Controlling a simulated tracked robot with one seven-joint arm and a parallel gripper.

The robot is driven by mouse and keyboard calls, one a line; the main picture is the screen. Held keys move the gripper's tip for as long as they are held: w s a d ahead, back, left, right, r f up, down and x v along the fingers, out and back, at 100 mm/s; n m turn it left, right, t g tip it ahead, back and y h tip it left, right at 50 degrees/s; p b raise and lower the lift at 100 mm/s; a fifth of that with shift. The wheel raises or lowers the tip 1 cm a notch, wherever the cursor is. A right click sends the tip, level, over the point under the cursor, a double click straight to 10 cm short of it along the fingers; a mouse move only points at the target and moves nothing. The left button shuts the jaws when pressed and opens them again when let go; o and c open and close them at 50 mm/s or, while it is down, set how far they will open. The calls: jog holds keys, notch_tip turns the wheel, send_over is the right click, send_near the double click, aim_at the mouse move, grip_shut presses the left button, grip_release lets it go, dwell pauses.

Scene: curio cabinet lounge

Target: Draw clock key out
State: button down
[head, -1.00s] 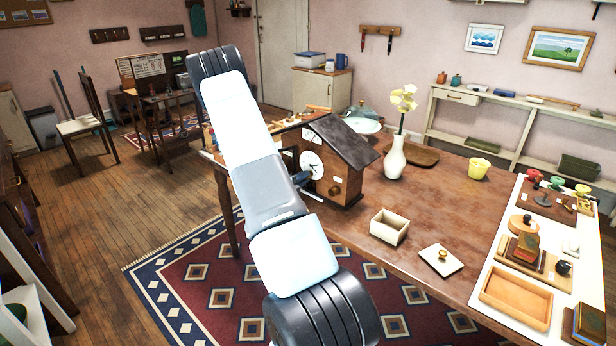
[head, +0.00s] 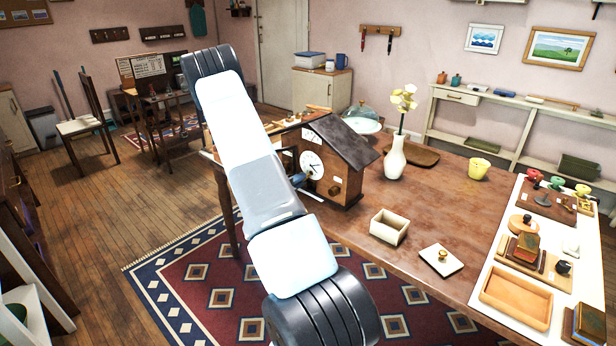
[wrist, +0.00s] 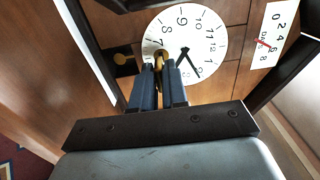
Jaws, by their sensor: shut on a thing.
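The clock is a wooden, house-shaped case (head: 345,187) with a dark roof, standing on the table. Its white dial (head: 312,164) faces my arm; the dial also fills the top middle of the wrist view (wrist: 207,38). In the wrist view my gripper (wrist: 163,66) has its blue-grey fingers shut on the brass clock key (wrist: 163,57), at the edge of the dial. The fingers hide part of the key, and I cannot tell whether its shaft is still in the clock. In the head view the fingertips (head: 298,181) show small, just in front of the dial.
On the table are an open cream box (head: 389,227), its knobbed lid (head: 441,260), a white vase (head: 395,157) with flowers, and a yellow pot (head: 479,168). A white strip at right holds trays and small objects. The table's middle is clear.

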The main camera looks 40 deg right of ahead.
jog(key=shift+s+a, duration=0.15)
jog(key=shift+a, duration=1.6)
